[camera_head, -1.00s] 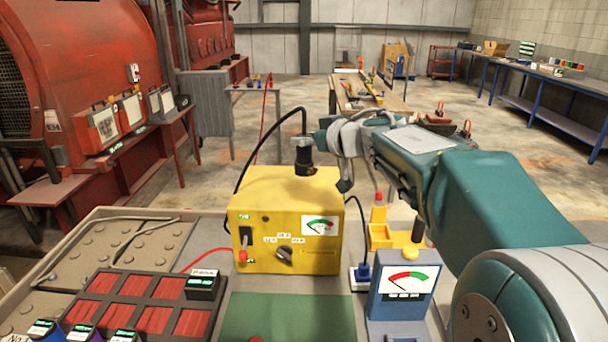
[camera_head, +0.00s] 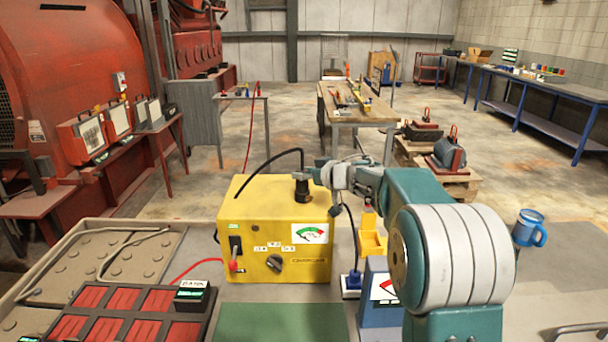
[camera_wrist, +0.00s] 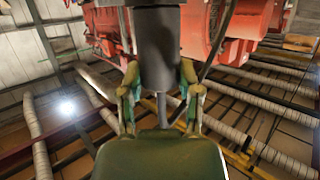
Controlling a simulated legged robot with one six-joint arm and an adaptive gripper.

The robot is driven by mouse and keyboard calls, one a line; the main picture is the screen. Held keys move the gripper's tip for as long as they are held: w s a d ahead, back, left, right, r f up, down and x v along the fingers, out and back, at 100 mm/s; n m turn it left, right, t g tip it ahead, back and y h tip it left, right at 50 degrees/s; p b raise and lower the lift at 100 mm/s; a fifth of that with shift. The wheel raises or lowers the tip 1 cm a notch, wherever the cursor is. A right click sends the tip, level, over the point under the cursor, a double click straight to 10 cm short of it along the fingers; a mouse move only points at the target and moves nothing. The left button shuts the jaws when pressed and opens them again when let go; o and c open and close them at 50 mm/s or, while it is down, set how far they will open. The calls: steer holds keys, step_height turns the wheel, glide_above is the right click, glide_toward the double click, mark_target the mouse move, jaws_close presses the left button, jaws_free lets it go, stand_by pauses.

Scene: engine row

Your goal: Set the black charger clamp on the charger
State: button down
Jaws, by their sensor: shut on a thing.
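The yellow charger (camera_head: 270,235) stands on the bench in the head view, with a green-and-red gauge, a knob and a switch on its front. A black cable (camera_head: 270,163) arcs from the clamp to the left. My gripper (camera_head: 308,173) comes from the right and is shut on the clamp's upper part. In the wrist view, the dark cylindrical clamp (camera_wrist: 157,45) sits between both fingers.
A blue gauge box (camera_head: 380,300) and a yellow holder (camera_head: 371,240) stand right of the charger. A red-celled tray (camera_head: 145,318) and a green mat (camera_head: 280,325) lie in front. A blue mug (camera_head: 528,228) stands at right.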

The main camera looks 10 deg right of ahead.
steer(key=shift+f, duration=0.15)
steer(key=shift+c, duration=1.5)
jaws_free()
